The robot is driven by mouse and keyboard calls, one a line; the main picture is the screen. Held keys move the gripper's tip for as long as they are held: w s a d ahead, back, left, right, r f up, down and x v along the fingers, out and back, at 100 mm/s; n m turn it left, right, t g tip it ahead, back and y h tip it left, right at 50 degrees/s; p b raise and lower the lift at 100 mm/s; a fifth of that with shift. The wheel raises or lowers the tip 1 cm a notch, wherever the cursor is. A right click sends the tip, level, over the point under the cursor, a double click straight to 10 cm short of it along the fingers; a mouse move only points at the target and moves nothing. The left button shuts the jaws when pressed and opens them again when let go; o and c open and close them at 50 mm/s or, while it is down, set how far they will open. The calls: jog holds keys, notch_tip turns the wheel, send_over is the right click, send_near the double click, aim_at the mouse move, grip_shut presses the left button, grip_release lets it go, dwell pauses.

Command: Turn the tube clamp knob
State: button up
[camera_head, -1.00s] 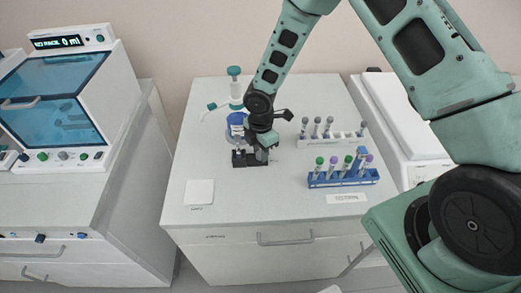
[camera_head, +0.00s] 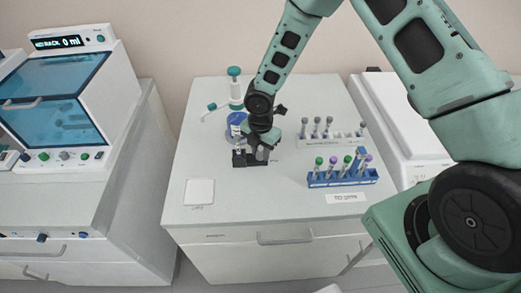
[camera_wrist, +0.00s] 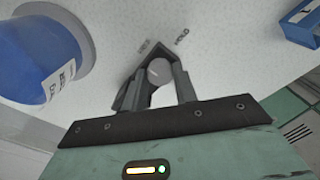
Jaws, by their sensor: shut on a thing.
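My gripper (camera_head: 261,153) is at the black tube clamp (camera_head: 240,159) on the white bench. In the wrist view, the two dark fingers of my gripper (camera_wrist: 158,74) are closed around a round grey knob (camera_wrist: 159,70). The knob is mostly hidden by my gripper in the head view, and part of the clamp is covered too.
A white square (camera_head: 199,191) lies front left.

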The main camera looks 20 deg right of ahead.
aim_at(260, 153)
jog(key=o, duration=1)
jog(key=shift+c, duration=0.2)
notch_tip(260, 153, up, 18)
jog(key=b, duration=0.2)
jog(key=shift+f+b, duration=0.25)
jog(key=shift+b, duration=0.1)
jog(key=s+a+m+b, duration=0.3)
jog(key=s+m, duration=0.5)
jog(key=s, duration=0.5)
jog(key=s+a+m+b, duration=0.3)
jog(key=s+m, duration=0.5)
jog(key=s, duration=0.6)
jog(key=shift+r+m+y+b, duration=0.3)
jog(key=shift+r+m+b, duration=0.1)
jog(key=shift+r+b, duration=0.1)
jog(key=shift+s, duration=0.25)
jog(key=shift+c, duration=0.7)
